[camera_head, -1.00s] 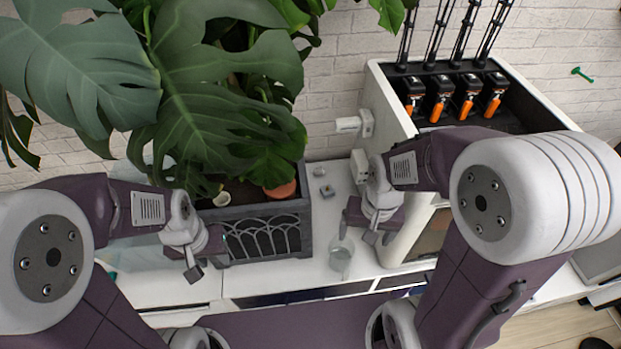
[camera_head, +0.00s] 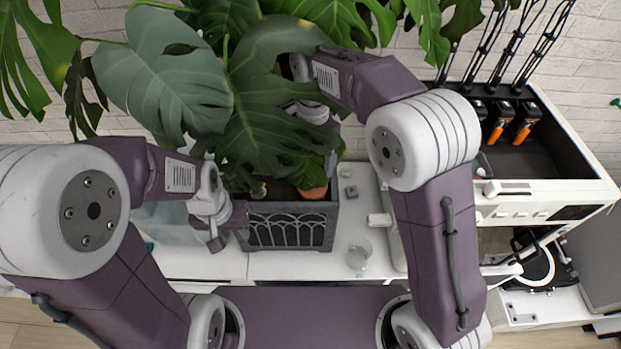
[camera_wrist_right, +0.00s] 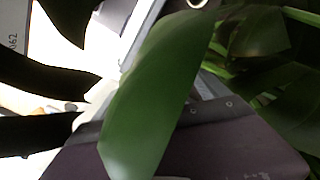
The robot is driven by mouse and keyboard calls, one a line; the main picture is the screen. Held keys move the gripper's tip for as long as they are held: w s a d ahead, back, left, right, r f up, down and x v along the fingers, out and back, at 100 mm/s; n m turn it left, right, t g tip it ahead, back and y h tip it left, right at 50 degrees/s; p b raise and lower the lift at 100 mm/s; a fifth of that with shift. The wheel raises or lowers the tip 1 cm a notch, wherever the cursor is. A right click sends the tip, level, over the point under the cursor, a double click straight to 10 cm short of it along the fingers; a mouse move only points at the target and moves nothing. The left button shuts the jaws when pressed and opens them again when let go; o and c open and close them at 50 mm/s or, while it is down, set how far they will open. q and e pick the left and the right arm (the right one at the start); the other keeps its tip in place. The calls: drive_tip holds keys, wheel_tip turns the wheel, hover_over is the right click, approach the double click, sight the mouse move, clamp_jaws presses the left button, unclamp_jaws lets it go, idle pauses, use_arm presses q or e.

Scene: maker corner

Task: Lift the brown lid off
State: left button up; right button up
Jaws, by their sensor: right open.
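I cannot make out a brown lid for certain. A reddish-brown round piece (camera_head: 314,192) shows in the dark planter (camera_head: 290,228) in the head view, partly under leaves; I cannot tell whether it is a lid or a pot. My right gripper (camera_head: 331,160) is open above the planter's back right part, among the plant's leaves, and mostly hidden. In the right wrist view a green leaf (camera_wrist_right: 150,100) crosses in front of the camera and no lid shows. My left gripper (camera_head: 218,240) hangs at the planter's left front corner; its jaw opening is not clear.
Large monstera leaves (camera_head: 180,85) cover the planter's back and left. A clear glass (camera_head: 359,254) and a small grey block (camera_head: 352,191) stand on the white counter right of the planter. A white machine with orange-handled parts (camera_head: 526,122) stands at the right.

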sight(312, 179)
drive_tip(key=f, duration=0.1)
drive_tip(key=d+f, duration=0.1)
drive_tip(key=f, duration=0.1)
drive_tip(key=shift+f+p, duration=0.25)
drive_tip(key=shift+p, duration=0.15)
drive_tip(key=shift+a+f, duration=0.1)
drive_tip(key=shift+f, duration=0.1)
drive_tip(key=shift+a+f, duration=0.15)
drive_tip(key=f, duration=0.1)
drive_tip(key=f+p, duration=0.2)
drive_tip(key=f, duration=0.1)
drive_tip(key=shift+s+a, duration=0.15)
drive_tip(key=shift+a, duration=0.15)
use_arm(q)
drive_tip(key=r, duration=0.2)
drive_tip(key=shift+d+r, duration=0.3)
drive_tip(key=shift+r, duration=0.05)
use_arm(e)
drive_tip(key=shift+d+f, duration=0.1)
drive_tip(key=shift+f, duration=0.35)
drive_tip(key=c, duration=1.1)
drive_tip(key=shift+r, duration=0.15)
